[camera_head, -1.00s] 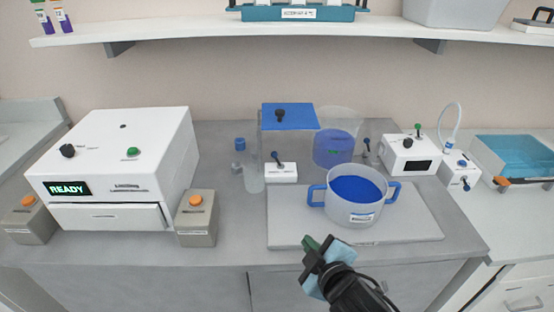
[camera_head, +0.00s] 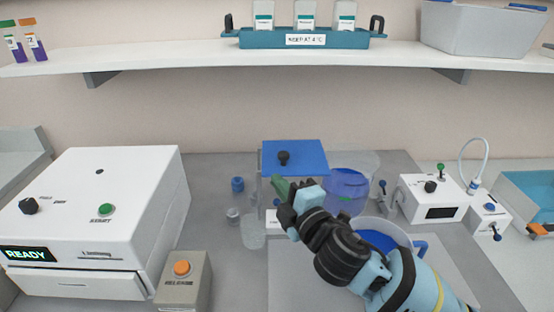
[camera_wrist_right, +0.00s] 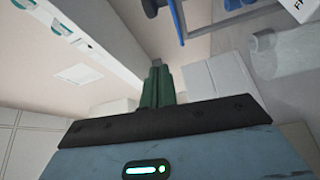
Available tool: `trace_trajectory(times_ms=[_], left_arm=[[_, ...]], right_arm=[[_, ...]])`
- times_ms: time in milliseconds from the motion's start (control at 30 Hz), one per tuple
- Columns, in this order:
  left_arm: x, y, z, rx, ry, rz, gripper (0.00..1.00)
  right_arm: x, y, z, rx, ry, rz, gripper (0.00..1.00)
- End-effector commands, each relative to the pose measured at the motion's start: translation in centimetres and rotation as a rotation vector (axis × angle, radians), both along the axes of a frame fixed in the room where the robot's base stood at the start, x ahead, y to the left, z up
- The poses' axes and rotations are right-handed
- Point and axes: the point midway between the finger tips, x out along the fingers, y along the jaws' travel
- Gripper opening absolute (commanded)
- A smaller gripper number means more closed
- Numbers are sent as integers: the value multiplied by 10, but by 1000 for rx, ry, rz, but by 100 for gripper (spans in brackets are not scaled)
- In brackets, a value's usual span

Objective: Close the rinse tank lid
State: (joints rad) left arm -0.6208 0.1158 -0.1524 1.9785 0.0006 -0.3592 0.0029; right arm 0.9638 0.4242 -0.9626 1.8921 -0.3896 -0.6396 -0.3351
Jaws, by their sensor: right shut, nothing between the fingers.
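A boxy tank with a blue lid (camera_head: 308,155) and black knob stands at the back middle of the bench. The lid looks level on top of its grey see-through walls, but I cannot tell whether it is fully seated. No readable label shows that this is the rinse tank. My right gripper (camera_head: 279,188), with green fingers, is shut and empty. In the head view it overlaps the tank's front left; contact cannot be told. In the right wrist view the shut fingers (camera_wrist_right: 157,72) point toward the shelf and wall. My left gripper is not in view.
A clear round vessel with blue contents (camera_head: 348,185) stands right of the tank. My right arm partly hides a blue-handled pot (camera_head: 421,247). A white READY machine (camera_head: 125,190) stands left, small white devices (camera_head: 435,190) right. A shelf (camera_head: 200,58) runs above.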

Motion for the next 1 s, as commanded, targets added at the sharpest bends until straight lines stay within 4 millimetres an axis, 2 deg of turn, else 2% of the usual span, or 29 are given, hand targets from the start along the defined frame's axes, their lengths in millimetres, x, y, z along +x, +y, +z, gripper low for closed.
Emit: trace_trajectory(times_ms=[300, 667, 700, 800, 1000], left_arm=[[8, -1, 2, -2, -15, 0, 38], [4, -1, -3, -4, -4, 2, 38], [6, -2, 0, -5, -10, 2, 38], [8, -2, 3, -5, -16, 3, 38], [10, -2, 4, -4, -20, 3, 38]], right_arm=[[40, 21, 3, 0, -1, -1, 0], [85, 45, 5, 0, 0, -1, 0], [86, 33, 3, -3, 0, -5, 0], [86, 21, 4, -2, -3, -2, 0], [88, 7, 0, 0, -1, -1, 0]])
